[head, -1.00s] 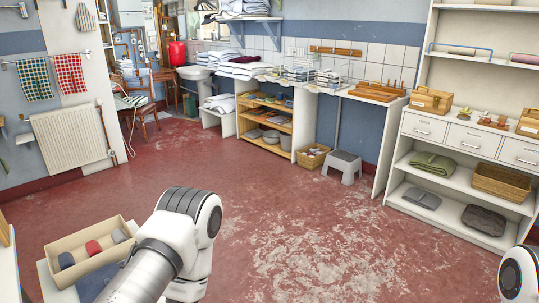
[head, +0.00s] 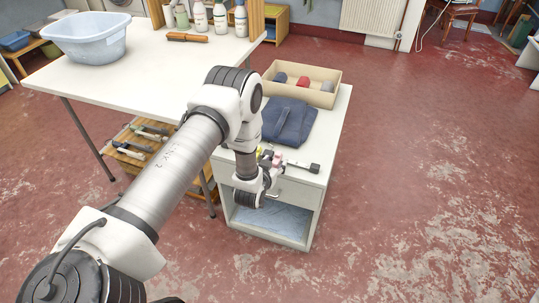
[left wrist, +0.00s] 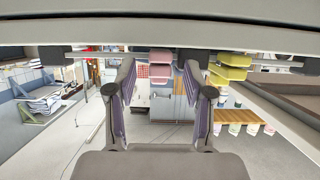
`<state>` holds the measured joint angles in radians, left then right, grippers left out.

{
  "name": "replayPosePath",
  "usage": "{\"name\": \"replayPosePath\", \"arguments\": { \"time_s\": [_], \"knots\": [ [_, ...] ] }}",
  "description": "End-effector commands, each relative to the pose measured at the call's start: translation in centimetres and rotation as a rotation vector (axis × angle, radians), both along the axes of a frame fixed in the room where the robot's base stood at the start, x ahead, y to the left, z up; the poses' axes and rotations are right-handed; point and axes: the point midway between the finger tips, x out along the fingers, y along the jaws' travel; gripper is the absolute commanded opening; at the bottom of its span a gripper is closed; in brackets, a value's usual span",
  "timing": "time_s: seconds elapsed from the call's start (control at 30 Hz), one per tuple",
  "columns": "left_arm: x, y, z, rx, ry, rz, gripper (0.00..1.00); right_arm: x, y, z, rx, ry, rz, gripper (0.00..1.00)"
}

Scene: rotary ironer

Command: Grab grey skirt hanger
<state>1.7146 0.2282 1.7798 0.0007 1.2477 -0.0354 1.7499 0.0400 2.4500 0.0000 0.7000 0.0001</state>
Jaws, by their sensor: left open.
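A grey skirt hanger (head: 298,164) with dark ends lies along the front of the small white cabinet's top. Its pink clip (left wrist: 160,65) and yellow clip (left wrist: 230,68) show in the left wrist view, where its bar runs across beyond my fingertips. My left gripper (left wrist: 158,75) is open and empty, its two fingers apart with the pink clip seen between and beyond them. In the head view my left wrist is at the cabinet's front edge, partly hiding the hanger's left part. My right gripper is out of view.
On the cabinet (head: 335,125), a folded dark blue cloth (head: 289,122) lies behind the hanger, with a beige box (head: 301,77) of rolled items further back. A white table (head: 140,60) with a blue basin (head: 88,36) stands left. The red floor is clear to the right.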

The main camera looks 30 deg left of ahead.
Motion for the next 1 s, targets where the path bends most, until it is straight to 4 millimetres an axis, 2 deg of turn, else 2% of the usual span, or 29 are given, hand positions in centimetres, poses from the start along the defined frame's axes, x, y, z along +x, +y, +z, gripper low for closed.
{"name": "replayPosePath", "arguments": {
  "time_s": [0.17,0.27,0.3,0.33,0.67,0.8,1.0],
  "knots": [
    [0.0,0.0,0.0,0.000,0.000,0.000,0.52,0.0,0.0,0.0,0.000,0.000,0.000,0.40],
    [0.0,0.0,0.0,0.000,0.001,0.000,0.20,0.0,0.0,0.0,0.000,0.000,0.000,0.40],
    [0.0,0.0,0.0,0.000,0.001,0.000,0.06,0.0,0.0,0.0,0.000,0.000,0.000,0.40],
    [0.0,0.0,0.0,0.000,0.001,0.000,0.00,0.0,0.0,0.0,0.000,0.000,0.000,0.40],
    [0.0,0.0,0.1,0.000,0.000,-0.001,0.00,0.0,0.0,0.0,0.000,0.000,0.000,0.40],
    [0.1,0.0,0.7,-0.001,-0.001,0.000,0.00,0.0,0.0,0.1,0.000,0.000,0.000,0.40],
    [-2.8,-0.6,0.6,-0.001,0.005,-0.001,0.00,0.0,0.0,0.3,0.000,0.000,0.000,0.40]
  ]
}}
